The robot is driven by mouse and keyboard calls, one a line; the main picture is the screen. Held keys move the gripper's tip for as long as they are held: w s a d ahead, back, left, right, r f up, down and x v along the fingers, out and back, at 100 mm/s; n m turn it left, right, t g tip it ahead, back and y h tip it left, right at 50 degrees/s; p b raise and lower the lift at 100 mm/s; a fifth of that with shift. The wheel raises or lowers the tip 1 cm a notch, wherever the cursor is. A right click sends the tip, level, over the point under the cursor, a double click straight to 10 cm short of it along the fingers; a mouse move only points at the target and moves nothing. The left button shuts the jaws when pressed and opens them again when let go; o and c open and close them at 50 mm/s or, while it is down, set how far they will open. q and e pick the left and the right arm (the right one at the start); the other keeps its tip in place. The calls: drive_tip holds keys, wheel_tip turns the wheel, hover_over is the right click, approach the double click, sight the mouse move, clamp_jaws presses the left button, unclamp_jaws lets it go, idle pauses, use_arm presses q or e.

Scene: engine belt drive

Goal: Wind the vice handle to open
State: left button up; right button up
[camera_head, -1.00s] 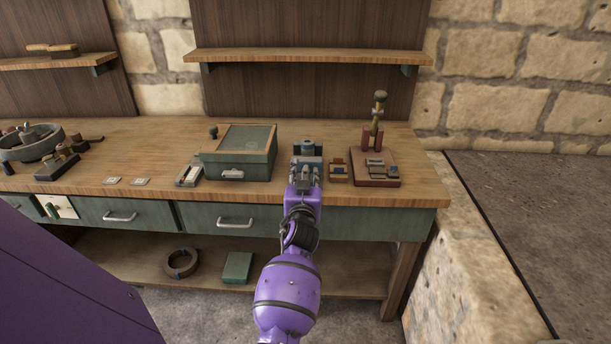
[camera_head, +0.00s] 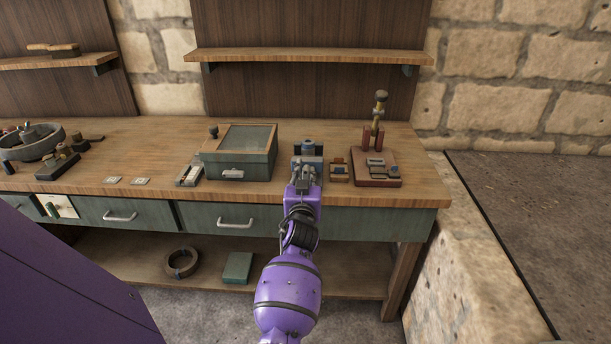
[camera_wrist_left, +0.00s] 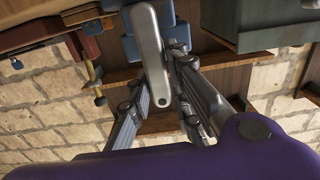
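The blue-grey vice (camera_head: 308,148) stands at the front edge of the wooden workbench. Its blue body also shows at the top of the left wrist view (camera_wrist_left: 180,34). The vice handle (camera_wrist_left: 152,58) is a silver bar with rounded ends and a small hole near one end. My left gripper (camera_head: 306,166) is at the front of the vice. In the left wrist view its fingers (camera_wrist_left: 164,62) lie on either side of the bar and appear shut on it; the bar partly hides the fingertips. My right gripper is not in view.
A green box with a glazed lid (camera_head: 230,165) stands left of the vice. A shelf (camera_head: 305,55) hangs above.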

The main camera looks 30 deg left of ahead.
use_arm(q)
drive_tip(key=shift+o, duration=1.3)
drive_tip(key=v, duration=1.2)
drive_tip(key=shift+f, duration=0.1)
